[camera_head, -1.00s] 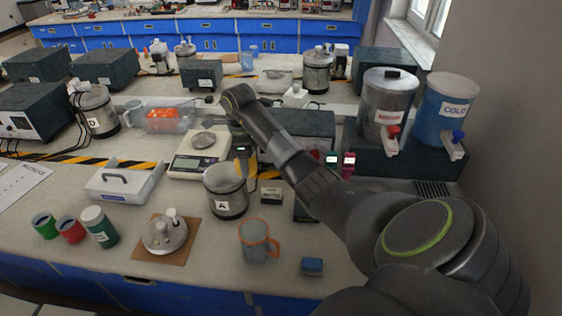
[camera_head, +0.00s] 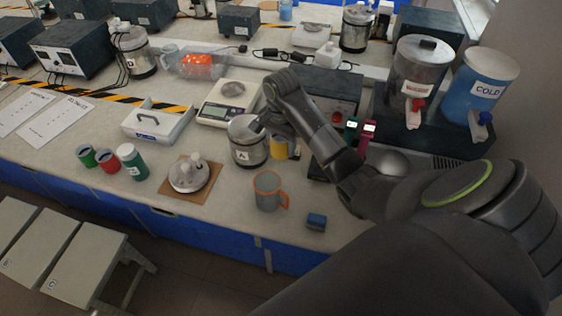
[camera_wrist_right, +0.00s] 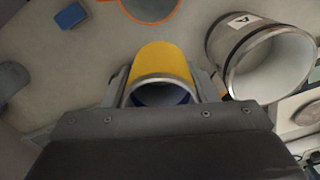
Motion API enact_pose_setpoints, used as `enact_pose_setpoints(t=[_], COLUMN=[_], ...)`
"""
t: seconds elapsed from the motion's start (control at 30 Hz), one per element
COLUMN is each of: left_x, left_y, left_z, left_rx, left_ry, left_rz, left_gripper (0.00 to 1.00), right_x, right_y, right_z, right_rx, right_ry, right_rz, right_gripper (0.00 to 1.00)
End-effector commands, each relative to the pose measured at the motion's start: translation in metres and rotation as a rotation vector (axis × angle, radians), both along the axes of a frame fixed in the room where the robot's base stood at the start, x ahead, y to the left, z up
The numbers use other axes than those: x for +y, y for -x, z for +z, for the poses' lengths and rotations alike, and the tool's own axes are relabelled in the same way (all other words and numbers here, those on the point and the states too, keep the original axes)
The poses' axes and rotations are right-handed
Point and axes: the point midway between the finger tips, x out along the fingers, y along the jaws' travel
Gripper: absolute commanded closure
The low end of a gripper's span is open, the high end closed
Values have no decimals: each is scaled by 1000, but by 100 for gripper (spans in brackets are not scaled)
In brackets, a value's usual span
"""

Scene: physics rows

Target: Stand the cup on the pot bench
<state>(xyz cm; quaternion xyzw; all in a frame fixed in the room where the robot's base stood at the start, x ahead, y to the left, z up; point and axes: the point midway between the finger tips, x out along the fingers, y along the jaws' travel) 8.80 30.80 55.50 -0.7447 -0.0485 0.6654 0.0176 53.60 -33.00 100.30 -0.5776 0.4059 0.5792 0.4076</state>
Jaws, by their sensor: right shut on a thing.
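A yellow cup (camera_head: 280,148) with a grey rim shows beside pot A in the head view, partly hidden by my right arm. In the right wrist view the cup (camera_wrist_right: 164,64) sits between the fingers of my right gripper (camera_wrist_right: 163,84), which is shut on it. Its open mouth faces the wrist camera, and the inside looks dark blue. I cannot tell whether its base touches the worktop. Pot A (camera_head: 248,152) is a grey metal pot just left of the cup; it also shows in the wrist view (camera_wrist_right: 270,65). No surface is clearly marked as the pot bench. My left gripper is out of view.
A grey mug with an orange handle (camera_head: 267,190) and a blue block (camera_head: 316,221) stand near the front edge. A lidded item on a brown board (camera_head: 173,196), a scale (camera_head: 218,112) and drink dispensers (camera_head: 470,90) stand around. Low stools (camera_head: 80,258) are at lower left.

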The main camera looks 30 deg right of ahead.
Motion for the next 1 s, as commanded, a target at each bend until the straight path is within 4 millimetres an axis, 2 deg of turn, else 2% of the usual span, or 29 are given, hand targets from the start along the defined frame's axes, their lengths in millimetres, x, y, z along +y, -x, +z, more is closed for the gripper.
enact_pose_setpoints(t=[0.03,0.1,0.7,0.77,0.87,1.0], left_x=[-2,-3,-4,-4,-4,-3], left_y=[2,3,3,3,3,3], left_z=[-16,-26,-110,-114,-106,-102], left_rx=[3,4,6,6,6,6], left_ry=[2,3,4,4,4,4], left_rz=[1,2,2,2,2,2], left_gripper=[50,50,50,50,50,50], right_x=[0,0,0,0,0,1], right_y=[0,0,0,0,0,1], right_z=[-15,-26,-109,-113,-119,-138], right_rx=[0,0,-1,-1,3,5], right_ry=[0,0,0,0,-2,-2], right_rz=[0,-1,-2,-2,-3,-3], right_gripper=[74,74,74,74,74,74])
